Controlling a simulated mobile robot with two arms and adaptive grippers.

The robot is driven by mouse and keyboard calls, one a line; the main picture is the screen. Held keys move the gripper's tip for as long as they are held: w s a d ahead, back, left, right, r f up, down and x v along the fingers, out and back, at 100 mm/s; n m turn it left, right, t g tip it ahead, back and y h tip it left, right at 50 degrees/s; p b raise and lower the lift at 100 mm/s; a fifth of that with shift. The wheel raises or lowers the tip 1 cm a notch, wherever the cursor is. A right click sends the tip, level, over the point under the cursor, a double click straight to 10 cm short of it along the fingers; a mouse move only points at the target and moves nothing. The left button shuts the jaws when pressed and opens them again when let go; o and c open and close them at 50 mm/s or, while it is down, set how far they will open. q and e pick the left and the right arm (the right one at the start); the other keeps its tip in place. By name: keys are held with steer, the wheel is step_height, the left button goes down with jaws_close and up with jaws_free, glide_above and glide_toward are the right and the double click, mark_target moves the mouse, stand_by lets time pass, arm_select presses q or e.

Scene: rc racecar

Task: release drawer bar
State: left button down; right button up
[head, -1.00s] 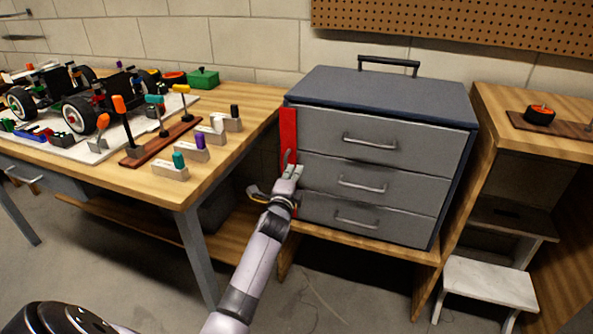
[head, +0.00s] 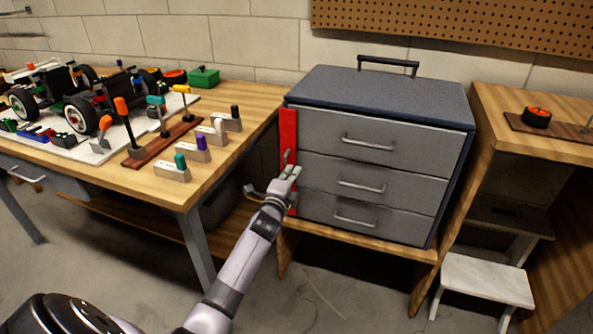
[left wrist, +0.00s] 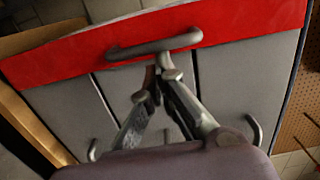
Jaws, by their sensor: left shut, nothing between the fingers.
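The red drawer bar (head: 289,135) stands upright along the left edge of the grey drawer cabinet (head: 381,151), across the ends of its three drawers. In the left wrist view the red bar (left wrist: 240,22) carries a grey handle (left wrist: 155,47). My left gripper (head: 291,171) is at the bar's lower half, in front of it. In the left wrist view the left gripper's fingertips (left wrist: 159,82) are together just below the handle, with nothing visible between them. Whether a fingertip touches the handle is unclear. My right gripper is not in view.
A wooden workbench (head: 245,100) at left holds an RC car (head: 75,105), tools on a rack and small labelled blocks. A wooden shelf unit (head: 484,105) and a white step stool (head: 487,281) stand at right. Open floor lies in front.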

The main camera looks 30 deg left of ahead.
arm_select(q)
steer(key=shift+s+a+m+t+h+p, duration=0.1)
steer(key=shift+s+a+m+h+p, duration=0.5)
steer(key=shift+h, duration=0.45)
steer(key=shift+s+a+m+t+h+p, duration=0.1)
steer(key=shift+s+a+m+h+p, duration=0.45)
steer(key=shift+m+h+p, duration=0.35)
steer(key=shift+s+a+m+t+h+p, duration=0.1)
steer(key=shift+s+a+m+h+p, duration=0.45)
steer(key=shift+h, duration=0.6)
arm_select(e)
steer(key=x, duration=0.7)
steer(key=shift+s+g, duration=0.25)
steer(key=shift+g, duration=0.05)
arm_select(q)
steer(key=shift+a, duration=0.1)
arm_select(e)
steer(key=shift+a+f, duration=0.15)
